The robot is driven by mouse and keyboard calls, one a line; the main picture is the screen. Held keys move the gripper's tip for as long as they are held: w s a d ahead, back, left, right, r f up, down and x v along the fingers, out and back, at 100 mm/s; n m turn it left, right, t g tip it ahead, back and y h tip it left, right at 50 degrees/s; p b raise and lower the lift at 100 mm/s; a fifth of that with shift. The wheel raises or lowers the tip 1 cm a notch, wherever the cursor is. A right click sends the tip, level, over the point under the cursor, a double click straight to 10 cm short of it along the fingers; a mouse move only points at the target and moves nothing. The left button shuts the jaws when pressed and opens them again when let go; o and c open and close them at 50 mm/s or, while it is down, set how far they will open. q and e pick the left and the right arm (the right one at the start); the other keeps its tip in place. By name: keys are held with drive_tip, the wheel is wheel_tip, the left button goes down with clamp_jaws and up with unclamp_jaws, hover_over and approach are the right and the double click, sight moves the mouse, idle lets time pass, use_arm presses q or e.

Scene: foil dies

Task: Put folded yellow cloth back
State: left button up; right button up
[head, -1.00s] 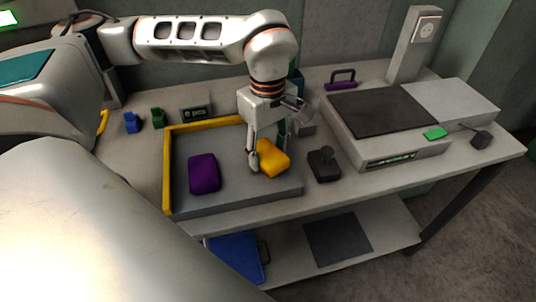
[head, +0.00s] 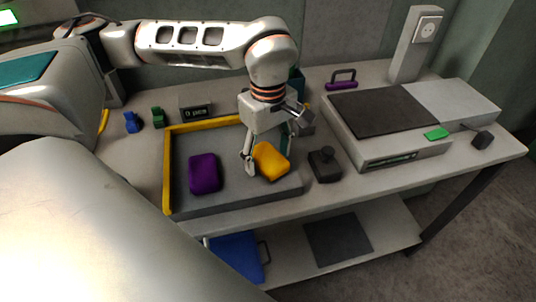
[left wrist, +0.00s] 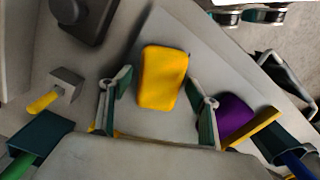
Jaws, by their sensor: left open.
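The folded yellow cloth (head: 270,160) lies in the right part of a grey tray (head: 225,203) with yellow edging. In the left wrist view the cloth (left wrist: 163,77) lies just beyond and between the open fingertips. My left gripper (head: 254,166) is open above the tray, at the left side of the cloth in the head view, and holds nothing. In the left wrist view both fingers of the gripper (left wrist: 163,88) show apart. A purple folded cloth (head: 204,173) lies in the tray's left part. My right gripper is not in view.
A dark block with a knob (head: 324,165) stands right of the tray. A flat machine with a dark plate (head: 383,110) fills the bench's right side. Small blue (head: 132,122) and green (head: 158,118) pieces stand behind left. A blue bin (head: 236,257) is on the lower shelf.

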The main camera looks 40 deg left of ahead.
sight(268, 156)
use_arm(q)
wheel_tip(268, 156, up, 12)
drive_tip(key=p, duration=0.1)
idle(0.8)
